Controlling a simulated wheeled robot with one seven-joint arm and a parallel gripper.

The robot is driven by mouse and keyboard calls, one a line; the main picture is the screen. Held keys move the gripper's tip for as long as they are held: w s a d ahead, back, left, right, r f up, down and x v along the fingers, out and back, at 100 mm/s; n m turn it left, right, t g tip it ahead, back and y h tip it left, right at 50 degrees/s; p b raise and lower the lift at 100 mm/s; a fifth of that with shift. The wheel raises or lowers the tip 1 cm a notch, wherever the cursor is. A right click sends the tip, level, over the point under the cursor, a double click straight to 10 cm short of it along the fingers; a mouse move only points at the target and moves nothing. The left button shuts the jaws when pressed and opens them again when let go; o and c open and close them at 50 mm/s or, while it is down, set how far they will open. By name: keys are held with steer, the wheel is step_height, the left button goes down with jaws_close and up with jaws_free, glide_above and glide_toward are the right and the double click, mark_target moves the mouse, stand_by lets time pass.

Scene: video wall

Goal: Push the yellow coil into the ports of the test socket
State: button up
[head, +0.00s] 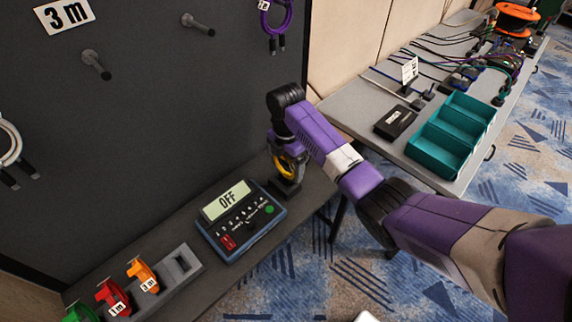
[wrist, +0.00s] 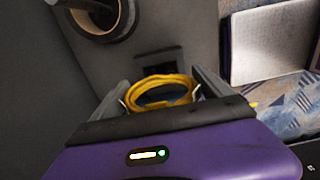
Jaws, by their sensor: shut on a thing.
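The yellow coil (head: 292,166) is between the fingers of my gripper (head: 284,160), over the right end of the dark bench. In the wrist view the coil (wrist: 160,88) shows as a yellow loop between the two fingers of my shut gripper (wrist: 160,97). A dark block (head: 287,188), which looks like the test socket, stands on the bench just below the coil. In the wrist view a dark square shape (wrist: 160,62) lies just beyond the coil. The coil's plug ends and the ports are hidden, so I cannot tell whether they touch.
A tester (head: 240,220) reading OFF stands left of the block. A grey holder (head: 180,268) and orange (head: 142,272), red (head: 113,297) and green coils (head: 80,313) are further left. A pegboard wall (head: 150,120) rises behind. A grey table (head: 355,115) holds teal bins (head: 440,160).

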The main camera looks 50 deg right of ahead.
steer(key=shift+f, duration=0.9)
stand_by(0.3)
steer(key=o, duration=1.3)
steer(key=shift+r+b, duration=0.55)
steer(key=shift+r, duration=3.35)
